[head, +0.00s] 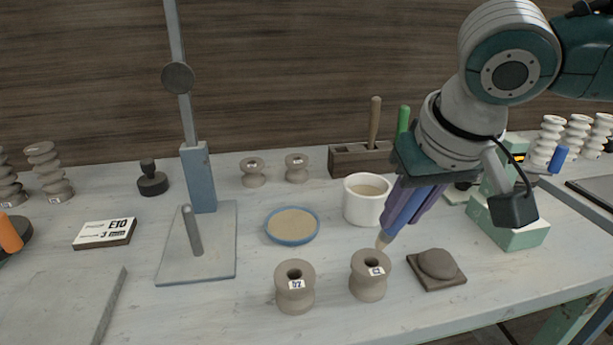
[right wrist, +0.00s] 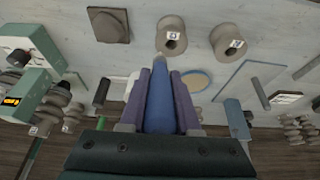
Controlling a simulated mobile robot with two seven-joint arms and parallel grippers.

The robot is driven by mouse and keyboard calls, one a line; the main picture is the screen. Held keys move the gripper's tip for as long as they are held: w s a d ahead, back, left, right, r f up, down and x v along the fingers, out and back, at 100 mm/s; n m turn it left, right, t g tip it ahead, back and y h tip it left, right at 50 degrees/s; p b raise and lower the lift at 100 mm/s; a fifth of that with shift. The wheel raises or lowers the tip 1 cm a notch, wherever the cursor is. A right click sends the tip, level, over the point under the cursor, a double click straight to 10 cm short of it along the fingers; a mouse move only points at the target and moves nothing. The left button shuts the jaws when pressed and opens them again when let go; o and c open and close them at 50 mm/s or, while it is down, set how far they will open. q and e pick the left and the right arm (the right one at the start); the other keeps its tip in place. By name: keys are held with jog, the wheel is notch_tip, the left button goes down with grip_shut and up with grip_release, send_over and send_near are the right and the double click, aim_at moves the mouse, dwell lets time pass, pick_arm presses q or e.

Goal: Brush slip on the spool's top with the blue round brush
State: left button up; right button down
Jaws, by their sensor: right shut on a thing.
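My right gripper (head: 405,205) is shut on the blue round brush (head: 409,208), which slants down to a pale tip. The tip is at the back rim of the right-hand clay spool (head: 369,283); I cannot tell whether it touches. A second, similar spool (head: 295,296) stands just left of it. In the right wrist view the brush (right wrist: 160,105) lies between the purple fingers, pointing toward the right-hand spool (right wrist: 166,44). My left gripper is out of view.
A blue-rimmed dish (head: 291,241) sits left of the cup. A clay lump on a dark square tile (head: 442,279) is right of the spools. Two small spools (head: 252,179) and a wooden tool block (head: 345,162) stand behind. A post stand (head: 177,270) is at left.

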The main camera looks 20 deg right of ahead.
jog(key=shift+f, duration=0.4)
dwell(0.6)
dwell(0.3)
jog(key=shift+r+p, duration=0.4)
jog(key=shift+p, duration=0.4)
jog(key=shift+w+a, duration=0.1)
jog(key=shift+w+a, duration=0.65)
jog(key=shift+a, duration=0.05)
jog(key=shift+f, duration=0.4)
